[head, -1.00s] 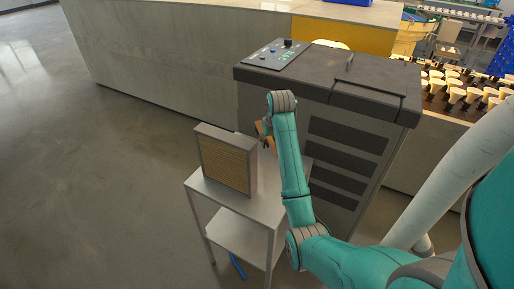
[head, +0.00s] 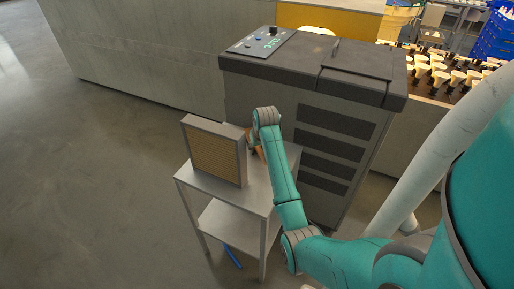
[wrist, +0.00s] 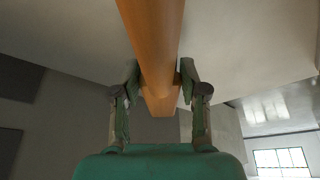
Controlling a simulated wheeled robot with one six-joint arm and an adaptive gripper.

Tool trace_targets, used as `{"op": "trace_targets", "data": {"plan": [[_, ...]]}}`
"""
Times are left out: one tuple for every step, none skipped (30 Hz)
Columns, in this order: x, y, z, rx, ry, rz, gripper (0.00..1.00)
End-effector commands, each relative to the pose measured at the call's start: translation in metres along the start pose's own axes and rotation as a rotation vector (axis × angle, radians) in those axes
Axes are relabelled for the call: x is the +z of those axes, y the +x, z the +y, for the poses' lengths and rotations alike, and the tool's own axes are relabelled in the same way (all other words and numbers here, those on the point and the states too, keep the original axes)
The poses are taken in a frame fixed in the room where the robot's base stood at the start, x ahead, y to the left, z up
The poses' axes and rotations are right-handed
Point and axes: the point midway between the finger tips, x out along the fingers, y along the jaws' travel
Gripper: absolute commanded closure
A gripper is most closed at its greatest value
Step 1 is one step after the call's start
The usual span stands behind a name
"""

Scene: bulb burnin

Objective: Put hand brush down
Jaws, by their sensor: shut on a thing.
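The hand brush shows in the wrist view as a plain orange-brown wooden handle (wrist: 152,35) between the two fingers. My gripper (wrist: 158,88) is shut on this handle. In the head view, a small orange-brown part of the brush (head: 258,151) shows beside my wrist, low over the right back part of a grey two-tier cart (head: 255,198). My arm and the filter panel hide most of it. The bristles are not visible, and I cannot tell whether the brush touches the cart top.
A framed filter panel (head: 215,154) stands upright on the cart, just left of my gripper. A dark grey cabinet (head: 300,75) with a control panel stands close behind. A blue object (head: 233,257) lies low by the cart. Open floor lies to the left.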

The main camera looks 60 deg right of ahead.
Motion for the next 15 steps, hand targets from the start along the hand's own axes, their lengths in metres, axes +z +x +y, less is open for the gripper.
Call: {"op": "trace_targets", "data": {"plan": [[-0.0003,-0.0003,0.0,0.0,0.0,0.001,0.95],[-0.0003,-0.0003,0.0,0.0,0.0,0.001,0.95],[-0.0001,0.0,0.0,0.0,0.0,0.0,0.95],[0.0003,0.0006,0.0,0.0,0.0,0.0,0.95],[0.0006,0.0013,0.0,0.0,0.0,0.0,0.95],[0.0011,0.0023,0.0,0.0,0.0,0.0,0.95],[0.001,0.0021,0.0,0.0,0.0,-0.001,0.49],[0.001,0.002,0.0,0.0,0.0,-0.001,0.42],[0.001,0.002,0.0,0.0,0.0,-0.001,0.32],[0.001,0.002,0.0,0.0,0.0,-0.001,0.32],[0.001,0.002,0.0,0.0,0.0,-0.001,0.32],[0.001,0.002,0.0,0.0,0.0,-0.001,0.32],[0.001,0.002,0.0,0.0,0.0,-0.001,0.32],[0.001,0.002,0.0,0.0,0.0,-0.001,0.32],[0.001,0.002,0.0,0.0,0.0,-0.001,0.32]]}}
